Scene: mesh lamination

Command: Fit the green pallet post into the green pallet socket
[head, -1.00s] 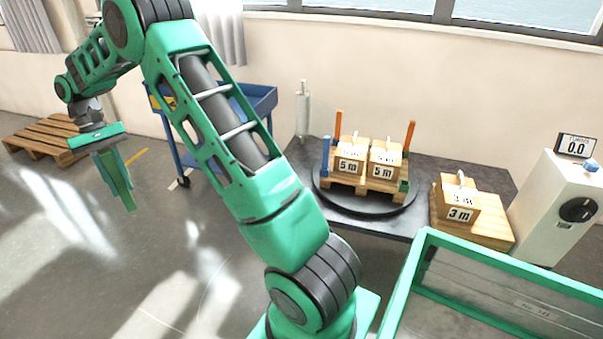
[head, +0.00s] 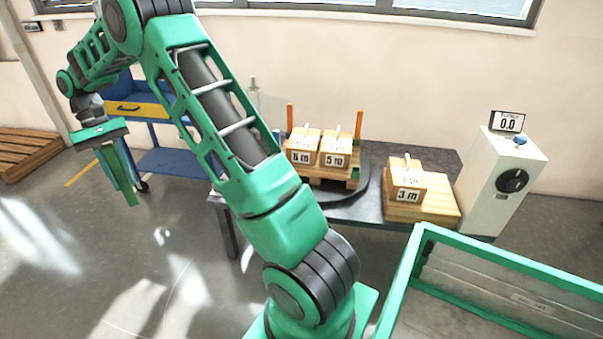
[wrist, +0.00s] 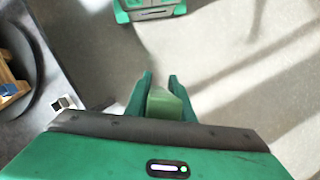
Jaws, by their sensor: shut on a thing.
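My gripper (head: 120,178) hangs at the left of the head view, pointing down over open floor. In the wrist view my gripper (wrist: 160,88) is shut on the green pallet post (wrist: 165,104), whose pale green end shows between the fingers. In the head view I cannot clearly tell the post from the green fingers. The small wooden pallet (head: 347,184) sits on a black turntable on the dark table, well to the right of my gripper. A green piece at its right corner looks like the green pallet socket (head: 356,172). My arm hides the pallet's left side.
Orange posts (head: 290,116) and (head: 359,124) stand on the pallet beside two "5 m" blocks (head: 333,154). A "3 m" block (head: 408,187) rests on a wooden board at right. A blue cart (head: 165,160) stands behind my gripper. A green-rimmed bin (head: 412,258) is at front right.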

